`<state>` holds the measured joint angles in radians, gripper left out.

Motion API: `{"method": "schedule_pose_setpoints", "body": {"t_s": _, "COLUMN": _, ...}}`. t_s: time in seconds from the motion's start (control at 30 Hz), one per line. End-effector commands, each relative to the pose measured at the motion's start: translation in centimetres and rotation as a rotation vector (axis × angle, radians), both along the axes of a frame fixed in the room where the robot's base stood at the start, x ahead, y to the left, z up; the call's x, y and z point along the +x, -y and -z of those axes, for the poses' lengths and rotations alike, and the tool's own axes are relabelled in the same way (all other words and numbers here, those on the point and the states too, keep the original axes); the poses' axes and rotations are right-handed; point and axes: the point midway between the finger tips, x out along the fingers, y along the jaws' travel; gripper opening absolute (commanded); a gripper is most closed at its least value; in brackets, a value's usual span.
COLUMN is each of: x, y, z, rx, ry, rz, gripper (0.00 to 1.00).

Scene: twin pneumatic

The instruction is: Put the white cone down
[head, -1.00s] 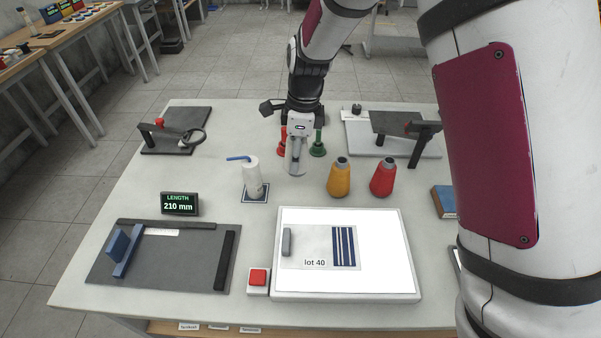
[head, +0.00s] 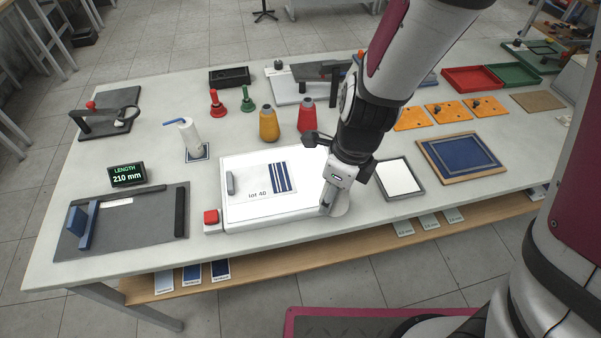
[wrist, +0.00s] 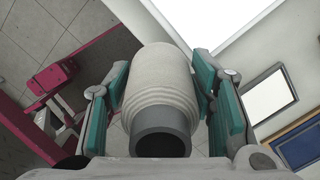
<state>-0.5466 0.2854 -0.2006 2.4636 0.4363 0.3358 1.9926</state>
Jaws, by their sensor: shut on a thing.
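The white cone (wrist: 158,85) is a cream-white wound cone with a dark grey hollow end. My gripper (wrist: 160,95) is shut on it, with a teal-lined finger on each side. In the head view my gripper (head: 336,196) is at the front right corner of the lit white panel (head: 240,160), near the table's front edge. The cone (head: 342,204) shows there as a pale shape, partly hidden by my gripper. I cannot tell how high it is above the table.
A framed white plate (head: 400,178) and a framed blue mat (head: 463,160) lie to the right. A red button (head: 211,216) is left of the panel. The yellow cone (head: 268,124) and red cone (head: 306,116) stand behind it. The front table edge is close.

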Motion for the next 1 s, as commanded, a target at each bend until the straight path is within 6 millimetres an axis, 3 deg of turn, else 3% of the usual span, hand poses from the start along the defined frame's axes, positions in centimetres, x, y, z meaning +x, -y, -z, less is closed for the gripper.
{"method": "schedule_pose_setpoints", "body": {"t_s": 0.1, "x": -0.8, "y": 0.3, "z": 0.0, "rx": -0.002, "ry": 0.0, "rz": 0.018, "gripper": 0.18}}
{"method": "schedule_pose_setpoints", "body": {"t_s": 0.23, "x": 0.2, "y": 0.1, "z": 0.2, "rx": -0.003, "ry": 0.001, "rz": 0.025, "gripper": 0.18}}
{"method": "schedule_pose_setpoints", "body": {"t_s": 0.7, "x": 10.8, "y": -3.5, "z": 1.3, "rx": -0.003, "ry": 0.002, "rz": 0.024, "gripper": 0.18}}
{"method": "schedule_pose_setpoints", "body": {"t_s": 0.83, "x": 12.9, "y": -4.2, "z": 1.4, "rx": -0.003, "ry": 0.001, "rz": 0.024, "gripper": 0.18}}
{"method": "schedule_pose_setpoints", "body": {"t_s": 1.0, "x": 14.1, "y": -4.6, "z": 1.6, "rx": -0.003, "ry": 0.001, "rz": 0.024, "gripper": 0.18}}
